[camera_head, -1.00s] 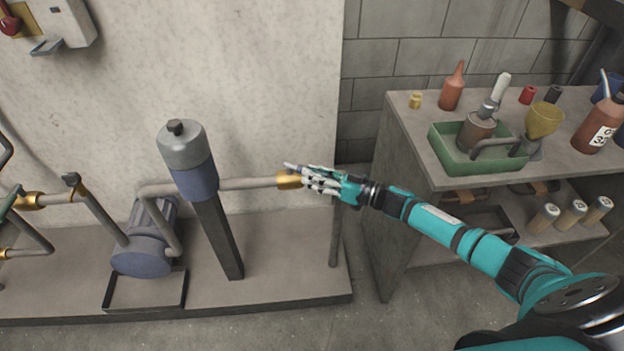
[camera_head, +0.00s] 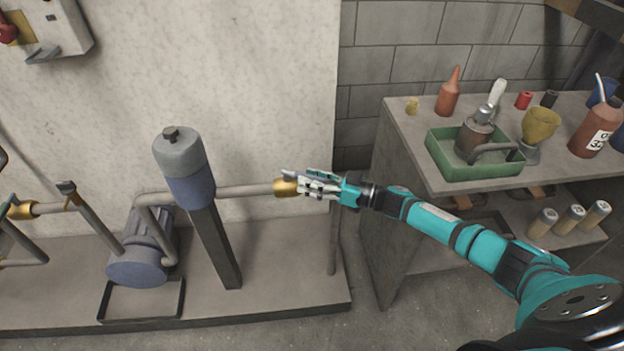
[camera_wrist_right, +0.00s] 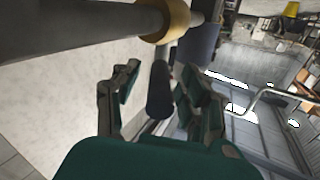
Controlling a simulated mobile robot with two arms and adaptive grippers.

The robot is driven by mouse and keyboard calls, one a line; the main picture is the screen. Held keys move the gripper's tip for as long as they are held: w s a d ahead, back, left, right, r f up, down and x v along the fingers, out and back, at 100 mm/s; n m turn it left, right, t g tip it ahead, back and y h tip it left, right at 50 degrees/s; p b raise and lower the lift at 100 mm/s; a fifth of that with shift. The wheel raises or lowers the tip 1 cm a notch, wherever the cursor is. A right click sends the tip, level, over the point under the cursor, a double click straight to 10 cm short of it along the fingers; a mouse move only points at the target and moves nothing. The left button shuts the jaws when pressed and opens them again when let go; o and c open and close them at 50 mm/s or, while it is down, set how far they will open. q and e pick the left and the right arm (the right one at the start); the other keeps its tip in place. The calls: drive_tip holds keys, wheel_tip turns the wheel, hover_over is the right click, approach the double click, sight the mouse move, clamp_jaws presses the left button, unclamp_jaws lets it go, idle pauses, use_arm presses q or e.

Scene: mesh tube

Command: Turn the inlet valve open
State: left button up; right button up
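The valve has a brass body (camera_head: 285,187) at the right end of the horizontal pipe; it also shows in the wrist view (camera_wrist_right: 172,18). Its dark lever (camera_wrist_right: 160,90) lies between the fingers of my right gripper (camera_wrist_right: 158,97) in the wrist view. The fingers stand apart on either side of the lever, with a visible gap at the left; contact on the right side is unclear. In the head view my right gripper (camera_head: 316,185) is level with the brass body, at its right, and largely hides the lever. My left gripper is not in view.
A pump (camera_head: 140,262) and an upright filter canister (camera_head: 184,168) stand on the plinth, left of my gripper. Another brass valve (camera_head: 25,210) is at far left. A workbench (camera_head: 400,150) at right carries a green tray (camera_head: 440,160), bottles and a funnel. The concrete wall is close behind the pipe.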

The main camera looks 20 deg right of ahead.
sight(312, 176)
wheel_tip(312, 176, up, 10)
idle(0.6)
drive_tip(key=shift+c, duration=0.4)
drive_tip(key=shift+s+a+f, duration=0.1)
drive_tip(key=shift+s+f, duration=0.1)
drive_tip(key=shift+c, duration=1.3)
drive_tip(key=s+f+n, duration=0.1)
drive_tip(key=s+n, duration=0.1)
drive_tip(key=s+f+n+t+b, duration=0.1)
drive_tip(key=s+f+n, duration=0.1)
drive_tip(key=s+a+f+n+h, duration=0.1)
drive_tip(key=s+n, duration=0.1)
drive_tip(key=shift+s+f, duration=0.35)
drive_tip(key=shift+s, duration=0.05)
clamp_jaws()
drive_tip(key=s+d+f+n+t+h+b, duration=0.2)
drive_tip(key=s+n+h, duration=0.1)
drive_tip(key=s+n, duration=0.55)
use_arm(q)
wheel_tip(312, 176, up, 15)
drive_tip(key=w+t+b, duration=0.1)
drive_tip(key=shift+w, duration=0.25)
use_arm(e)
drive_tip(key=w+a+f, duration=0.1)
drive_tip(key=w+a, duration=0.1)
drive_tip(key=w, duration=0.9)
drive_tip(key=shift+f+n+g, duration=0.2)
drive_tip(key=shift+n+g, duration=0.1)
drive_tip(key=shift+n, duration=0.15)
